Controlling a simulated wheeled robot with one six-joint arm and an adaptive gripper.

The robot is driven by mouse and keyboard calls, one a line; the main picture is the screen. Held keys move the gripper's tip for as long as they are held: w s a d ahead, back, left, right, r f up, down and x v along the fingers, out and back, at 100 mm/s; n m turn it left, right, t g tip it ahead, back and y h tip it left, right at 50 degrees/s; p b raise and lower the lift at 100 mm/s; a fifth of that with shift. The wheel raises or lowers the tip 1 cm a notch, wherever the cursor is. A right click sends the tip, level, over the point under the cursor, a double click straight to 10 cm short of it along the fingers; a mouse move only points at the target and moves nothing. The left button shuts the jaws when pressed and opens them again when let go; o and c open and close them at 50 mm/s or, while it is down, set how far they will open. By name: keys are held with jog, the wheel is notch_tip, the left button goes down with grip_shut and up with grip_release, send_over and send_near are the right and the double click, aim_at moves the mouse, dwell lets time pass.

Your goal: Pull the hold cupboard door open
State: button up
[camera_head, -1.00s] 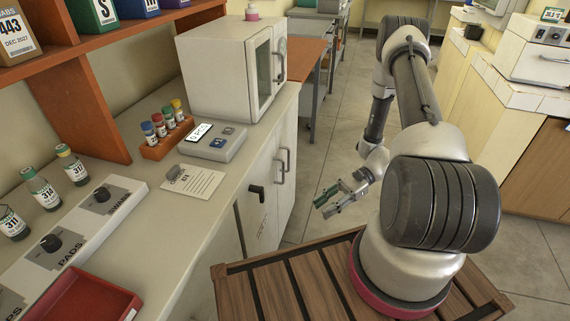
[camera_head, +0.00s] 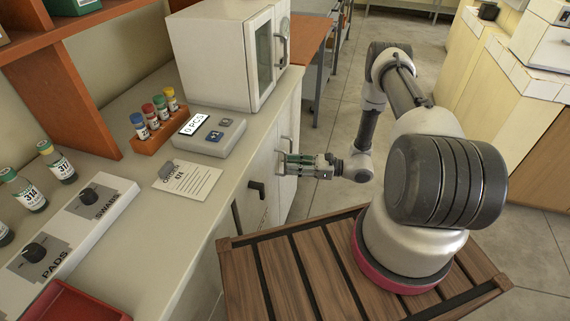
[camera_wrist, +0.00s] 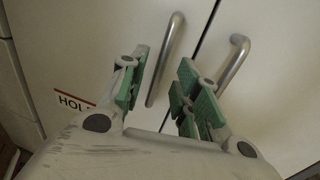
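The hold cupboard door (camera_wrist: 75,55) is shut in the wrist view, with a partly hidden label reading "HOL". Its upright silver bar handle (camera_wrist: 164,60) stands near its right edge, beside a dark seam. My gripper (camera_wrist: 163,64) is open, with green-padded fingers on either side of this handle in the picture. I cannot tell whether they touch it or how deep it lies between them. In the head view my gripper (camera_head: 288,163) is at the cupboard front, by the silver handles, and hides part of them.
A neighbouring door has a second silver handle (camera_wrist: 234,62), close to the right finger. A black handle (camera_head: 257,188) is on the cabinet front nearer my base. The worktop above holds a white incubator (camera_head: 225,60), a display device (camera_head: 207,135) and a vial rack (camera_head: 155,133).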

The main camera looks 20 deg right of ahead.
jog(key=shift+x, duration=1.6)
jog(key=shift+a, duration=0.1)
grip_shut()
jog(key=shift+s, duration=0.1)
